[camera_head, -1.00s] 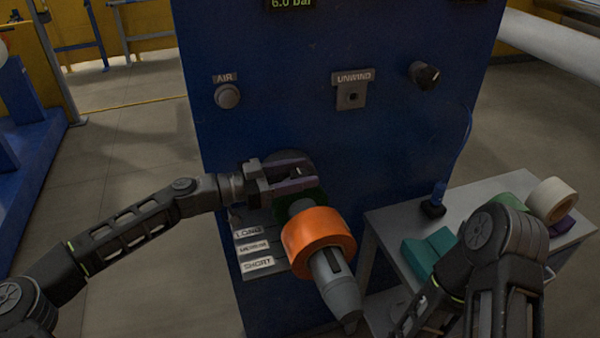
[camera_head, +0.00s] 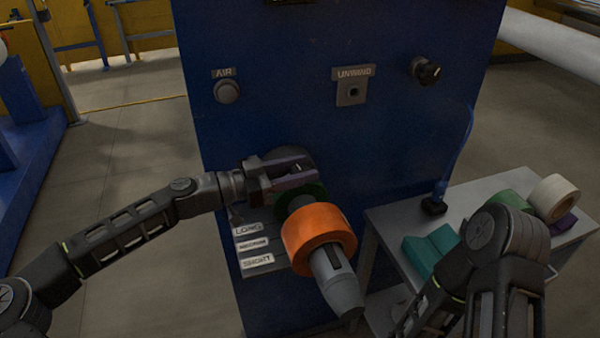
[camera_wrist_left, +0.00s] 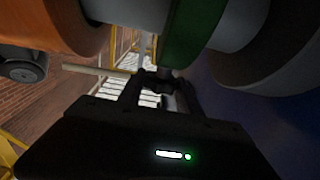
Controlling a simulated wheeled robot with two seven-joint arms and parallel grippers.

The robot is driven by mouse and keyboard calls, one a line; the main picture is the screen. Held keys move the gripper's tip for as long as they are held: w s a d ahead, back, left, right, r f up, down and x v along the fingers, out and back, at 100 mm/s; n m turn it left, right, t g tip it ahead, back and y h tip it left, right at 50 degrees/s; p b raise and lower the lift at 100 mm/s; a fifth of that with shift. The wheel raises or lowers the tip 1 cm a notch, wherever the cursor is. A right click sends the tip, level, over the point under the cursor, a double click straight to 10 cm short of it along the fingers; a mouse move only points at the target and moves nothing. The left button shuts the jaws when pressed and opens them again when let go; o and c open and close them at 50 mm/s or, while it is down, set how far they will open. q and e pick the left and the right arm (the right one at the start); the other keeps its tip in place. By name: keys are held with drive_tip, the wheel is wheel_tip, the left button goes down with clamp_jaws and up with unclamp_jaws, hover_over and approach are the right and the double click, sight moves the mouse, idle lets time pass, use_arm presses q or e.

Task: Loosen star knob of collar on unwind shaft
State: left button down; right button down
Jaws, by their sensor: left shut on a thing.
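The unwind shaft (camera_head: 336,280) sticks out of the blue machine panel toward the camera, with an orange ring-shaped roll (camera_head: 318,240) around it. Behind the roll sits a green collar (camera_head: 315,190), largely covered in the head view; its edge also shows in the left wrist view (camera_wrist_left: 195,30). My left gripper (camera_head: 308,172) is beside the shaft at the collar. In the left wrist view its fingers are shut on a small dark star knob (camera_wrist_left: 157,83) just below the green collar. The knob's shape is dim there. My right arm shows at the lower right, but its gripper is out of view.
The blue panel (camera_head: 300,90) carries an AIR button (camera_head: 227,91), an UNWIND switch plate (camera_head: 352,92) and a black knob (camera_head: 425,71). LONG and SHORT labels sit left of the shaft. A grey cart (camera_head: 385,215) at right holds teal blocks (camera_head: 430,252) and a cream roll (camera_head: 553,197).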

use_arm(q)
drive_tip(key=n+t+y+b, duration=0.1)
drive_tip(key=t+b, duration=0.1)
drive_tip(key=n+t+y+b, duration=0.1)
drive_tip(key=b, duration=0.1)
drive_tip(key=n+t+y+b, duration=0.1)
drive_tip(key=n+t+b, duration=0.1)
drive_tip(key=shift+s+f+t+b, duration=0.1)
drive_tip(key=shift+f+t+b, duration=0.15)
drive_tip(key=shift+t+b, duration=0.1)
drive_tip(key=shift+r+n+t+y+b, duration=0.15)
drive_tip(key=shift+n+t+y+b, duration=0.9)
drive_tip(key=shift+y, duration=0.45)
drive_tip(key=n+t+y+b, duration=0.1)
drive_tip(key=n+y+b, duration=0.1)
drive_tip(key=b, duration=0.1)
drive_tip(key=shift+d+t, duration=0.1)
drive_tip(key=shift+t, duration=0.2)
drive_tip(key=shift+r+n+y+b, duration=0.15)
drive_tip(key=shift+n+y+b, duration=0.1)
drive_tip(key=shift+y+b, duration=0.25)
drive_tip(key=c, duration=0.8)
unclamp_jaws()
